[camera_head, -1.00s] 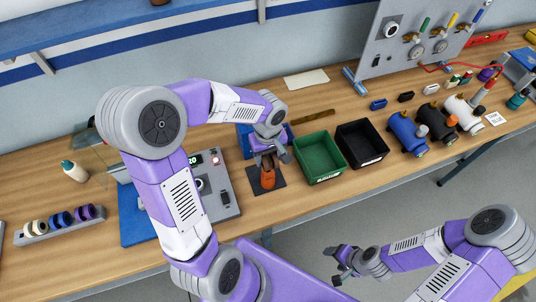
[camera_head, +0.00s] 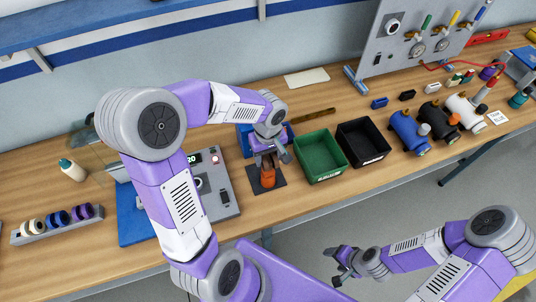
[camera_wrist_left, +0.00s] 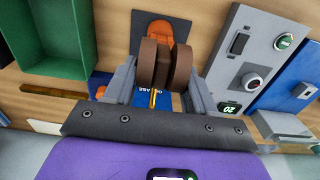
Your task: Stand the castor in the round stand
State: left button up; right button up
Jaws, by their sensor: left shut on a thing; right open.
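My left gripper (camera_head: 270,160) is shut on the castor, low over the bench. In the left wrist view, the castor (camera_wrist_left: 154,62) shows brown twin wheels between the fingers (camera_wrist_left: 154,85) and a brass stem on the side toward the palm. An orange piece (camera_wrist_left: 164,28) lies beyond the castor on a dark square pad (camera_wrist_left: 140,22); it also shows in the head view (camera_head: 267,178). I cannot tell whether the castor touches it, or whether it is the round stand. My right gripper (camera_head: 342,262) is open and empty in front of the bench.
A green bin (camera_head: 320,176) and a black bin (camera_head: 378,160) stand right of the pad. A grey control box (camera_head: 222,206) is close on its left. A blue grease tray (camera_head: 243,143) lies behind. A rack (camera_head: 58,230) of coloured wheels stands far left.

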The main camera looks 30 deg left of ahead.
pick_arm(q)
jog(key=shift+f+b, duration=1.15)
jog(key=shift+f, duration=0.05)
jog(key=o, duration=1.1)
notch_tip(320, 180, up, 8)
jog(key=shift+f+p, duration=0.15)
jog(key=shift+p, duration=0.35)
